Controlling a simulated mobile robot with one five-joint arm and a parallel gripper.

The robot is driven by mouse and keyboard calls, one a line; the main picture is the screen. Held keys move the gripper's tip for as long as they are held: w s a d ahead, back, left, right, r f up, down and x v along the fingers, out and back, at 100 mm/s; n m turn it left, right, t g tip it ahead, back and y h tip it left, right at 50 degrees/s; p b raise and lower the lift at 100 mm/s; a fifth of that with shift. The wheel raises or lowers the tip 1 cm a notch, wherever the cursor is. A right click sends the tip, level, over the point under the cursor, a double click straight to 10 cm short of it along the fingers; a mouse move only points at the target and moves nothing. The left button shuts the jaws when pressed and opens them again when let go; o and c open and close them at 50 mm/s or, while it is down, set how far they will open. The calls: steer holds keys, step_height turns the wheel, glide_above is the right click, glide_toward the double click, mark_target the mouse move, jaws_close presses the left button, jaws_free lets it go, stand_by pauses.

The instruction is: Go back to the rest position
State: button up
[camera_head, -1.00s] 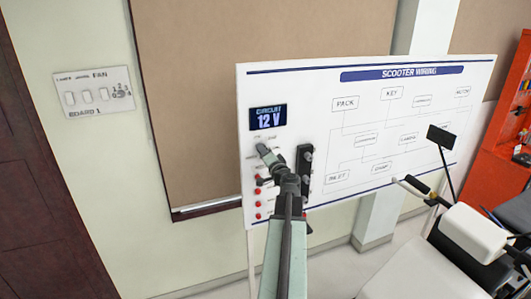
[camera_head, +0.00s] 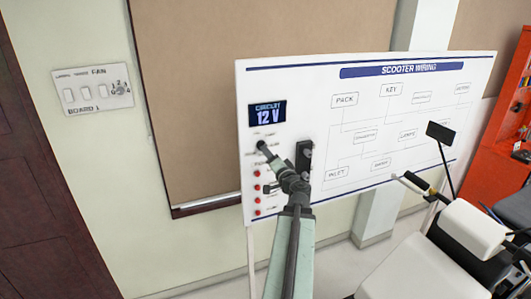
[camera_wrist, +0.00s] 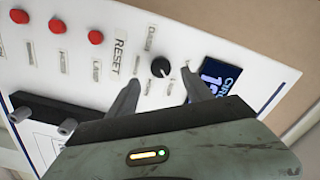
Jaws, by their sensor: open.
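My gripper (camera_head: 262,147) is in front of the left part of the white scooter wiring board (camera_head: 400,130), below its display. In the wrist view its two fingers (camera_wrist: 161,76) are apart with a black knob (camera_wrist: 160,67) showing in the gap between their tips. Nothing is held. I cannot tell whether a finger touches the knob or the board. The display (camera_head: 267,114) reads CIRCUIT 12 V; it is partly hidden by a finger in the wrist view (camera_wrist: 222,76).
Several red buttons (camera_wrist: 57,25) run in a row beside a RESET label (camera_wrist: 119,57). A black block with grey pegs (camera_head: 304,160) stands out from the board. A scooter (camera_head: 470,228) is at right, near a red shelf (camera_head: 497,165). A switch panel (camera_head: 93,90) is on the left wall.

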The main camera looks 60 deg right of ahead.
steer(key=shift+s+a, duration=0.35)
steer(key=shift+s, duration=0.1)
